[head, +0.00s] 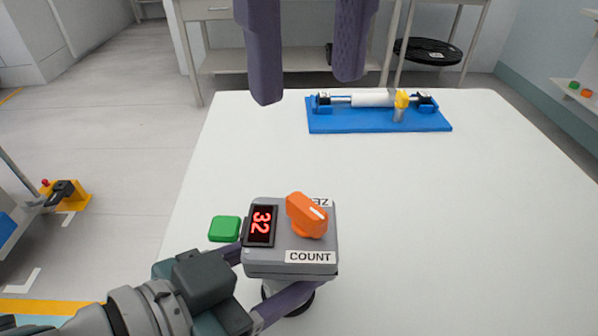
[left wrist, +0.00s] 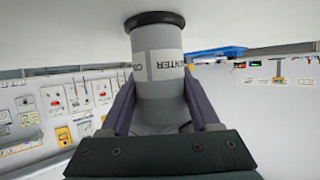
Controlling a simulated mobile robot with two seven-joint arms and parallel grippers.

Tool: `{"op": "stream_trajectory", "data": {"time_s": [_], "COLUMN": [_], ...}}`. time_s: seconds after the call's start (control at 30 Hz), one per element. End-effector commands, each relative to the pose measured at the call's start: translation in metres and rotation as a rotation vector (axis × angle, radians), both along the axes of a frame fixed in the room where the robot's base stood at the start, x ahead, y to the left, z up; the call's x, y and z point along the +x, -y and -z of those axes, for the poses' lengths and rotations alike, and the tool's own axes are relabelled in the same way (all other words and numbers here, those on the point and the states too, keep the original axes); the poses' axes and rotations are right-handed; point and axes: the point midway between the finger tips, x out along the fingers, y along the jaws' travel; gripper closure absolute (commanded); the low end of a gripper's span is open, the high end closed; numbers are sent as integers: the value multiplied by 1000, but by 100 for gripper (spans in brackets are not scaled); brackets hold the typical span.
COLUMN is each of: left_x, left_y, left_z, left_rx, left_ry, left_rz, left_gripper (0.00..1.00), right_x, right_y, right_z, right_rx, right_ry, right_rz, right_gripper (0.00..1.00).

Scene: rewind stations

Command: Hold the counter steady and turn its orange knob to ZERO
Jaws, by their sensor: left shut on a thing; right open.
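The counter (head: 290,262) is a grey box on a round grey post (left wrist: 158,45), standing upright on the white table. Its display (head: 260,226) reads 32 in red. The orange knob (head: 306,215) sits on top, its white mark on the right side. A COUNT label (head: 310,257) lies in front of the knob; a label starting "ZE" (head: 320,202) is partly hidden behind it. My left gripper (left wrist: 160,88) is shut around the post, below the box. My right gripper (head: 307,89) is open and empty, above the table beyond the counter, apart from the knob.
A green block (head: 224,229) lies just left of the counter. A blue stand (head: 380,122) with a white roller and yellow crank is at the table's far side. The white table (head: 450,220) is clear to the right.

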Motion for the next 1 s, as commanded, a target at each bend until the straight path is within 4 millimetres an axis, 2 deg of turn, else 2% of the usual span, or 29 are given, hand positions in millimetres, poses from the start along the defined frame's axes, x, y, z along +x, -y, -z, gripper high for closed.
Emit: {"op": "stream_trajectory", "data": {"time_s": [0.13,0.27,0.7,0.83,1.0], "left_x": [0,0,0,0,0], "left_y": [0,0,0,0,0], "left_z": [0,0,0,0,0], "left_rx": [0,0,0,0,0], "left_ry": [0,0,0,0,0], "left_rz": [0,0,0,0,0], "left_gripper": [100,100,100,100,100], "right_x": [0,-1,-1,-1,0], "right_y": [0,1,1,1,1], "right_z": [-5,3,89,104,113], "right_rx": [0,0,-1,0,-1], "right_ry": [-1,-5,-5,-4,-1], "right_rz": [-159,-205,-201,-201,-201], "right_gripper": [51,51,51,51,51]}}
